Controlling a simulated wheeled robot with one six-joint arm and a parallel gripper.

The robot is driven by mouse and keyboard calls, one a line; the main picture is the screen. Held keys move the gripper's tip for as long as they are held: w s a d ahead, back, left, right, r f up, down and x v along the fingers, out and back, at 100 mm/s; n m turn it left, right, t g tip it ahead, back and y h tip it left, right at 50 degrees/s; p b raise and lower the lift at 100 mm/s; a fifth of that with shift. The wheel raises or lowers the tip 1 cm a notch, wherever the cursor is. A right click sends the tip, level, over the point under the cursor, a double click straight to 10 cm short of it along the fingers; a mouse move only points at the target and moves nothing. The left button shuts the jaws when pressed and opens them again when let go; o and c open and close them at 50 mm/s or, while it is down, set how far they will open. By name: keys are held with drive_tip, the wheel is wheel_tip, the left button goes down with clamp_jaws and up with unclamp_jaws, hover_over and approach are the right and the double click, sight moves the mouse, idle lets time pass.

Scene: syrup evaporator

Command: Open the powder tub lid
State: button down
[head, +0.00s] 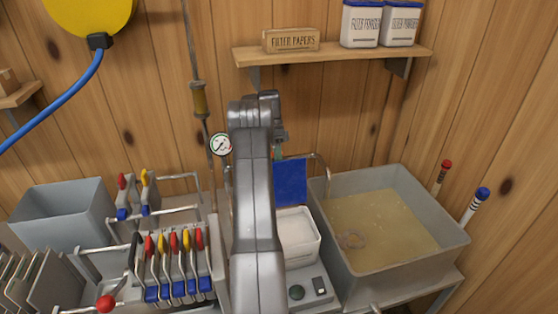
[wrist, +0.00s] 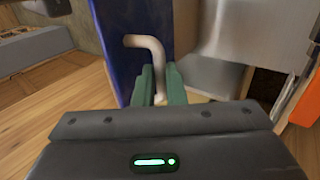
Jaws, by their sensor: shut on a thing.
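The powder tub (head: 298,238) is a white open-topped box in the middle of the head view, right of my arm. Its blue lid (head: 291,184) stands steeply raised at the tub's back, and the pale inside of the tub shows. In the wrist view the blue lid (wrist: 108,45) fills the upper middle, with a pale bent handle (wrist: 150,45) on it. My gripper (wrist: 160,76) has its green fingers shut on this handle. In the head view my gripper (head: 278,153) is at the lid's upper edge, partly hidden by my arm.
A grey basin (head: 455,248) of yellowish liquid stands right of the tub. A rack of coloured-handled clamps (head: 175,265) and a grey bin (head: 60,215) are at left. A shelf (head: 335,55) above holds two filter powder tubs (head: 380,25). A pressure gauge (head: 220,144) is left of my arm.

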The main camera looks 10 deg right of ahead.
drive_tip(key=shift+s+f, duration=0.15)
drive_tip(key=shift+f, duration=0.3)
drive_tip(key=c, duration=1.5)
unclamp_jaws()
drive_tip(key=shift+r, duration=0.15)
drive_tip(key=shift+r, duration=0.15)
